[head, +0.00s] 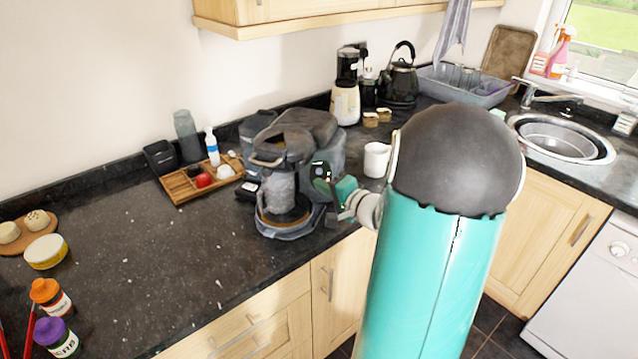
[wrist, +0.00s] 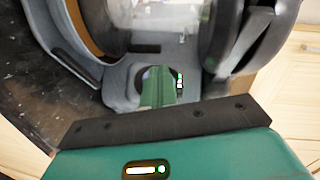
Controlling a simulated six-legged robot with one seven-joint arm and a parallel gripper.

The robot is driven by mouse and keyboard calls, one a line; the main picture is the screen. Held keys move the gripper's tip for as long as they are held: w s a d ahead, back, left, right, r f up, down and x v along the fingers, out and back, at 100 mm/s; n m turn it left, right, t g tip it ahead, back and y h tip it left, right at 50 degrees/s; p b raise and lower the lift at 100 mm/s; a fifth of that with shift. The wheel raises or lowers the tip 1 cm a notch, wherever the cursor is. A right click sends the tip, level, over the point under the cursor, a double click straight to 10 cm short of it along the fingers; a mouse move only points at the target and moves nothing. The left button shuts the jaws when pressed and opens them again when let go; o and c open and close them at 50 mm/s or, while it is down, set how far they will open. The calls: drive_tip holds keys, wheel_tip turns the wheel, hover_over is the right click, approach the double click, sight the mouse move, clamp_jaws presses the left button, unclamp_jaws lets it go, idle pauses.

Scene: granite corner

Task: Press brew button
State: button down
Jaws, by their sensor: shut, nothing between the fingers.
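The grey coffee machine (head: 318,130) stands on the dark counter, with a glass carafe (head: 281,190) in its front. My gripper (head: 333,216) is shut and empty, low at the machine's front right side.
A wooden tray (head: 184,188) with small items stands left of the machine. A white mug (head: 377,160) stands close to the right, beside my arm. A blender (head: 346,95) and black kettle (head: 402,82) stand behind.

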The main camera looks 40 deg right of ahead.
drive_tip(key=shift+w+d+f, duration=0.1)
drive_tip(key=shift+w+d+f, duration=0.1)
drive_tip(key=shift+w+d, duration=0.05)
drive_tip(key=shift+w+d+f, duration=0.2)
drive_tip(key=shift+w+d, duration=0.05)
idle(0.8)
drive_tip(key=shift+s+a, duration=0.1)
drive_tip(key=shift+s+a+r, duration=0.4)
idle(0.4)
drive_tip(key=shift+s+a+r, duration=0.6)
drive_tip(key=shift+s+a, duration=0.15)
drive_tip(key=shift+s, duration=0.05)
drive_tip(key=shift+s+a+r, duration=0.6)
drive_tip(key=shift+s+a, duration=0.15)
drive_tip(key=shift+s, duration=0.05)
